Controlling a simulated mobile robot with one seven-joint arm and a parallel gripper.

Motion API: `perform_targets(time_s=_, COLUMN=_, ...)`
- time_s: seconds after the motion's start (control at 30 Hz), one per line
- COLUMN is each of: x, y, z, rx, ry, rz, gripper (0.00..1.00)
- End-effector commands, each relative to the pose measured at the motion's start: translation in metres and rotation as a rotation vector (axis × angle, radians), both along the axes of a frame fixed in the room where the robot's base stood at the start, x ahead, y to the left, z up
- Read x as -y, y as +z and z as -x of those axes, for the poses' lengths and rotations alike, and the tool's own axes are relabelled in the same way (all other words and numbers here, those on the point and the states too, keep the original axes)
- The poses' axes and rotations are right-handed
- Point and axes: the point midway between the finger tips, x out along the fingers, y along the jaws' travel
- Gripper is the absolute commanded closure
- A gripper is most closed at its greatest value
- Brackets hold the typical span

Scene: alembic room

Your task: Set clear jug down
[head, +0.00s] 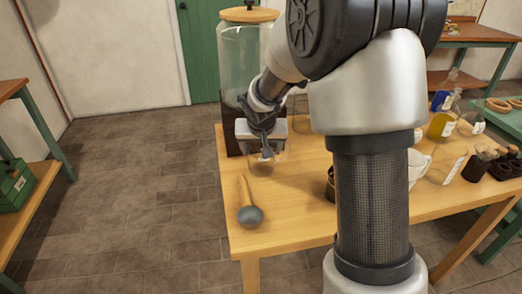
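My gripper (265,150) points down over the wooden table's left part, in front of a tall glass jar. A small clear glass vessel (262,166), which may be the clear jug, shows right at the fingertips, low over or on the table. It is mostly hidden by my gripper, so I cannot tell whether the fingers are closed on it or whether its base touches the wood. The wooden table (300,226) is bare just in front of it.
The tall glass jar (245,50) with a wooden lid stands close behind my gripper. A ladle (250,213) lies near the left front edge. A white mug (418,167), a clear beaker (447,166) and bottles (442,124) stand at right. My arm hides the table's middle.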

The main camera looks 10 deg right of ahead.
Motion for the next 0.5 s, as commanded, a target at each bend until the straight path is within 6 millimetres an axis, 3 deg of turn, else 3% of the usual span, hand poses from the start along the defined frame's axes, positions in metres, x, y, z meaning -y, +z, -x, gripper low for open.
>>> perform_targets(time_s=0.33, x=-0.0005, y=-0.0028, z=-0.001, rx=0.004, ry=0.0, rz=0.0, gripper=0.65)
perform_targets(time_s=0.37, x=-0.0004, y=-0.0024, z=-0.0004, rx=0.002, ry=0.0, rz=0.0, gripper=0.27)
perform_targets(time_s=0.43, x=-0.0004, y=-0.0019, z=-0.0004, rx=0.002, ry=0.0, rz=0.0, gripper=0.15)
perform_targets(time_s=0.5, x=-0.0004, y=-0.002, z=-0.0003, rx=0.001, ry=0.0, rz=-0.001, gripper=0.11)
